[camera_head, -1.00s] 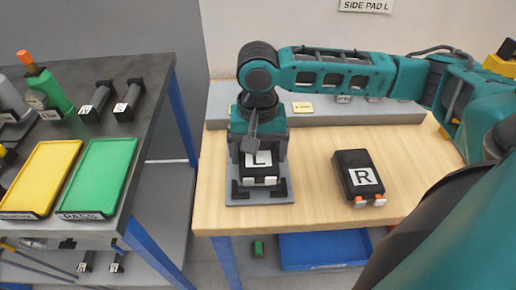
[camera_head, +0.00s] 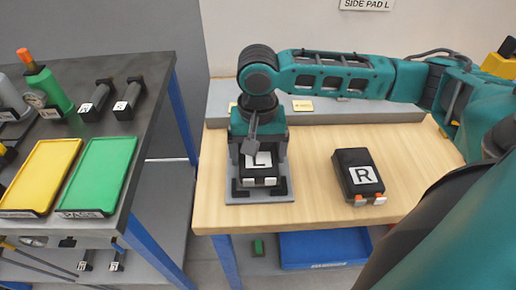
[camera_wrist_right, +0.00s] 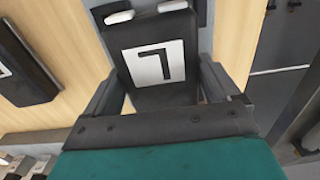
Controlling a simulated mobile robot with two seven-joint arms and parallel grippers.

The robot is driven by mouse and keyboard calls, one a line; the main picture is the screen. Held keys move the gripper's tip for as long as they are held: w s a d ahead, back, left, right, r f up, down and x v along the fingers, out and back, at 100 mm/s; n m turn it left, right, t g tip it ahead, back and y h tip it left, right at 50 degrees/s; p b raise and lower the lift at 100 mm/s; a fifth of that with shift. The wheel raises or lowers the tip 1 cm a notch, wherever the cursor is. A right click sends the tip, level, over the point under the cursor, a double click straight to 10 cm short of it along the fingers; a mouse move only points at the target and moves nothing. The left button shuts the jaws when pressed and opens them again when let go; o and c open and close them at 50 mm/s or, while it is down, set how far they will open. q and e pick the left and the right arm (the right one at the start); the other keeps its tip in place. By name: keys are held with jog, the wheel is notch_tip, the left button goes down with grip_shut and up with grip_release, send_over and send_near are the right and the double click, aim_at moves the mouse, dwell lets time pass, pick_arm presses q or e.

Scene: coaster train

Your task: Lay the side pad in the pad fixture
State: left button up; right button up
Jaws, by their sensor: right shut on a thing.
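The side pad, a black block with a white L label (camera_head: 262,161), is at the pad fixture, a grey plate with black corner brackets (camera_head: 284,198). Its pale front tabs sit between the front brackets. My right gripper (camera_head: 259,168) points down and is shut on the pad; the right wrist view shows the pad (camera_wrist_right: 158,92) between the two fingers (camera_wrist_right: 160,95). The pad looks level and low in the fixture, but the gripper hides its rear, and I cannot tell if it touches the plate. My left gripper is not in view.
A second black pad marked R (camera_head: 360,177) lies on the wooden table (camera_head: 320,208) to the right. A grey ledge (camera_head: 390,115) runs behind. The dark bench at left holds a yellow tray (camera_head: 40,175) and a green tray (camera_head: 97,173). Bare wood separates fixture and R pad.

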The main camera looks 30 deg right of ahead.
jog(key=shift+f, duration=0.75)
jog(key=o, duration=1)
jog(key=shift+o, duration=0.2)
jog(key=shift+r, duration=4)
